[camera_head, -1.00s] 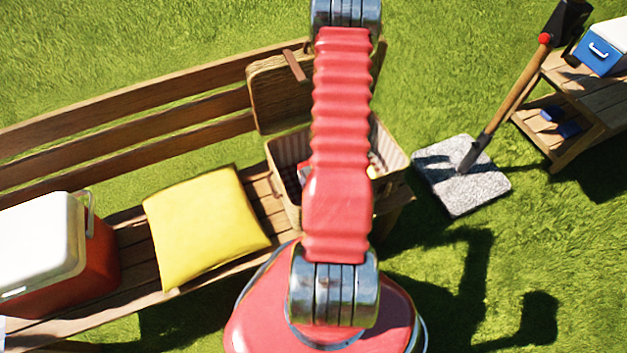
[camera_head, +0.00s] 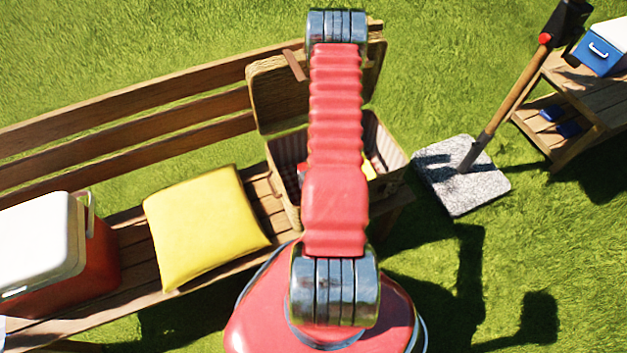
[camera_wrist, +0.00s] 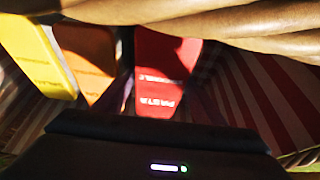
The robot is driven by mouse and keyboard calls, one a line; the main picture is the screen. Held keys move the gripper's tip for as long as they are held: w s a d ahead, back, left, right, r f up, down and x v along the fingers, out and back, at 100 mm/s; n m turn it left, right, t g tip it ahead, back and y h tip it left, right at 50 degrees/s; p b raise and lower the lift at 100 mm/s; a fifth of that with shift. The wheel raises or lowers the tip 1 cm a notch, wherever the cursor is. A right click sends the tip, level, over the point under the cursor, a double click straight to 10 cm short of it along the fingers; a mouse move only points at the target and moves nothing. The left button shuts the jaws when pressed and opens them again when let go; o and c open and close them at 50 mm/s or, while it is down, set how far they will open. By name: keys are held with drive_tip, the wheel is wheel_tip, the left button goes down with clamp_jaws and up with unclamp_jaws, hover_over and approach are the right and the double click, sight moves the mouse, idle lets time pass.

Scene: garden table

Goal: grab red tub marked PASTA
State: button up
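A red tub (camera_wrist: 168,75) with white lettering that reads PASTA stands inside a striped-lined wicker basket, seen in the wrist view. An orange tub (camera_wrist: 88,62) and a yellow tub (camera_wrist: 38,55) are to its left. The dark body of my gripper (camera_wrist: 160,145), with a small lit bar, fills the bottom of the wrist view, below the red tub. Its fingers do not show clearly, so I cannot tell its opening or any contact. In the head view my arm hides the gripper and most of the basket's inside.
The open basket (camera_head: 394,150) stands at the right end of a wooden bench (camera_head: 130,235). A yellow cushion (camera_head: 205,225) and a red cooler (camera_head: 95,250) lie to its left.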

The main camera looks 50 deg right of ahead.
drive_tip(key=c, duration=1.2)
drive_tip(key=shift+s+a, duration=0.25)
drive_tip(key=shift+a, duration=0.5)
drive_tip(key=shift+c, duration=0.2)
drive_tip(key=o, duration=1.6)
drive_tip(key=shift+r, duration=0.1)
drive_tip(key=v, duration=1.3)
drive_tip(key=shift+s+r, duration=0.2)
drive_tip(key=shift+a, duration=0.1)
